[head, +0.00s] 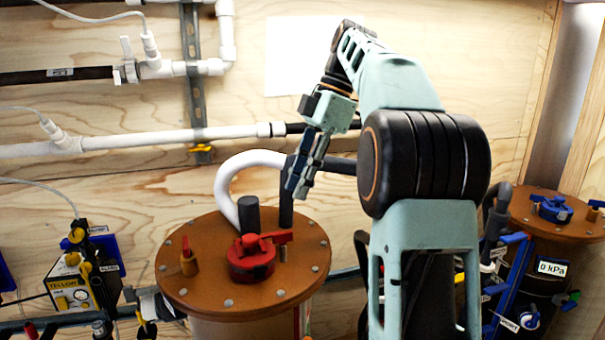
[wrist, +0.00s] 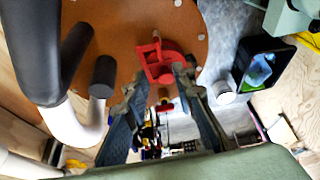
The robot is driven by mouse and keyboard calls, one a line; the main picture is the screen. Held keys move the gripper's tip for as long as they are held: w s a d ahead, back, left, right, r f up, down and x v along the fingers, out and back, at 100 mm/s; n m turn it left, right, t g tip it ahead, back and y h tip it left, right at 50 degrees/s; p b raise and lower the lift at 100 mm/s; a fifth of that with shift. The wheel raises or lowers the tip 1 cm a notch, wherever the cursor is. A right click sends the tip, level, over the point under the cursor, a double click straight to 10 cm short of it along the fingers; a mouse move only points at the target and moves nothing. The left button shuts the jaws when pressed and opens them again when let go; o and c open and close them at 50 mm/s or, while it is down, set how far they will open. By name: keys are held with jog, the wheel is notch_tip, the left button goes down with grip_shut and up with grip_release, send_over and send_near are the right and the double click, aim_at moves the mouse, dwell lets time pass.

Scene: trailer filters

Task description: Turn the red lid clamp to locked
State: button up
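The red lid clamp (head: 251,257) sits on top of the round brown lid (head: 195,287) of a filter tank. Its red handle points right in the head view. In the wrist view the red clamp (wrist: 158,60) appears just beyond my fingertips, near the middle of the lid (wrist: 120,22). My gripper (head: 300,188) hangs above the lid, pointing down, to the upper right of the clamp in the head view. In the wrist view my gripper (wrist: 159,88) has its two fingers spread apart with nothing between them. It looks apart from the clamp.
A white curved pipe (head: 222,190) and dark pipe stubs (head: 249,214) rise from the lid close to my gripper. A second tank with a blue clamp (head: 553,208) is at right.

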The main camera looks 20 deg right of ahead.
jog(key=shift+v, duration=0.8)
jog(key=shift+d, duration=0.1)
